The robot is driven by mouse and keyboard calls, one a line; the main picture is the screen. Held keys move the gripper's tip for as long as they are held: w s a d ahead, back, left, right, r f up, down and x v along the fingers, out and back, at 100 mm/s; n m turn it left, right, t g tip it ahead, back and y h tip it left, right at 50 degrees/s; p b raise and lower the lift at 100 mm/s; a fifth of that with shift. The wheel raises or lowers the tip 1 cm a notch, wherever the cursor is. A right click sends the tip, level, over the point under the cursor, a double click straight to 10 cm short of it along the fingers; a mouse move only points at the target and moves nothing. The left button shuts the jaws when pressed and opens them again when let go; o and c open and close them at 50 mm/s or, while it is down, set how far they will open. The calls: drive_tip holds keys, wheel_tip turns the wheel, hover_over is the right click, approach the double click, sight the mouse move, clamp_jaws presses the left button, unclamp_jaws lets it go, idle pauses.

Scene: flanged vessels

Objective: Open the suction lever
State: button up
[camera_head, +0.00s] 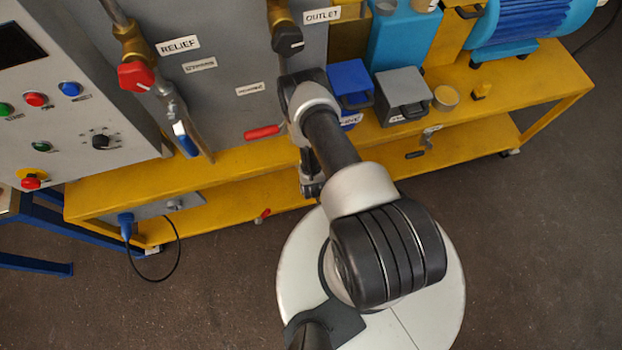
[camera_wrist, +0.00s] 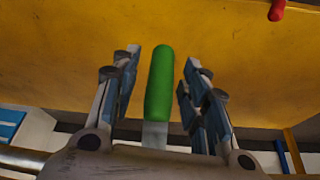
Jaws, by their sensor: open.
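A green lever handle (camera_wrist: 159,85) on a flat metal stem stands upright in the wrist view, between the two fingers of my gripper (camera_wrist: 163,64). The fingers are open, one on each side, with a gap visible to the handle on both sides. The handle carries no label that I can see, so I cannot tell from the picture that it is the suction lever. In the head view my arm hides the green handle. Part of my gripper (camera_head: 311,187) shows below the arm at the bench's front edge; its fingers cannot be made out there.
A yellow bench (camera_head: 237,160) holds a grey panel with a red-handled lever (camera_head: 262,132), a red relief knob (camera_head: 136,75) and a black outlet knob (camera_head: 288,39). A blue box (camera_head: 349,79) and a grey box (camera_head: 402,90) stand right of my arm. Open floor lies in front.

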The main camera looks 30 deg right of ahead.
drive_tip(key=shift+c, duration=0.5)
clamp_jaws()
